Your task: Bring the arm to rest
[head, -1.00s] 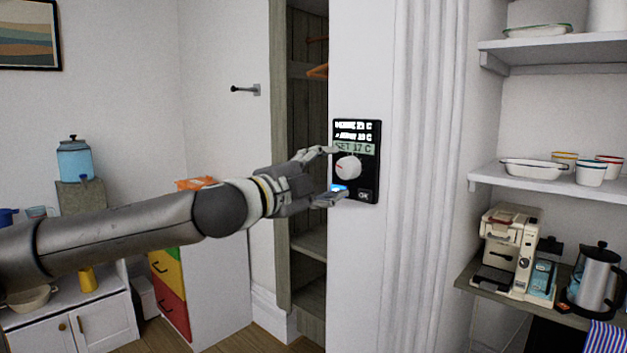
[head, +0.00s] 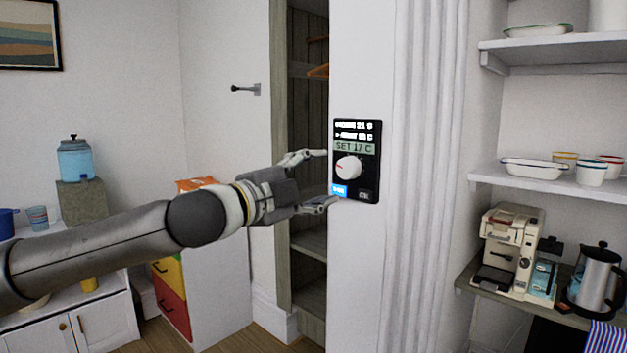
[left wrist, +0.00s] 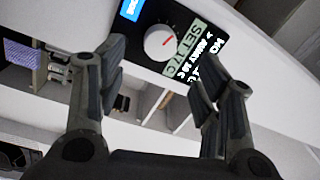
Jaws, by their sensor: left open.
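My left arm (head: 110,250) reaches in from the left in the head view. Its gripper (head: 322,178) is open and empty, just left of the black thermostat panel (head: 370,190) on the white wall. The panel has a white round dial (head: 348,167), a blue button (head: 339,190) and a display reading SET 17 C. In the left wrist view the open fingers (left wrist: 160,90) point toward the panel, and the dial (left wrist: 160,42) shows beyond and between them, apart from both. My right gripper is not in view.
An open wardrobe (head: 308,240) stands behind the gripper. At right, shelves hold bowls and cups, with a coffee machine (head: 510,245) and kettle (head: 597,280) below. At left are a low white cabinet (head: 105,325) and coloured drawers (head: 172,300). A wall hook (head: 245,90) is above the arm.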

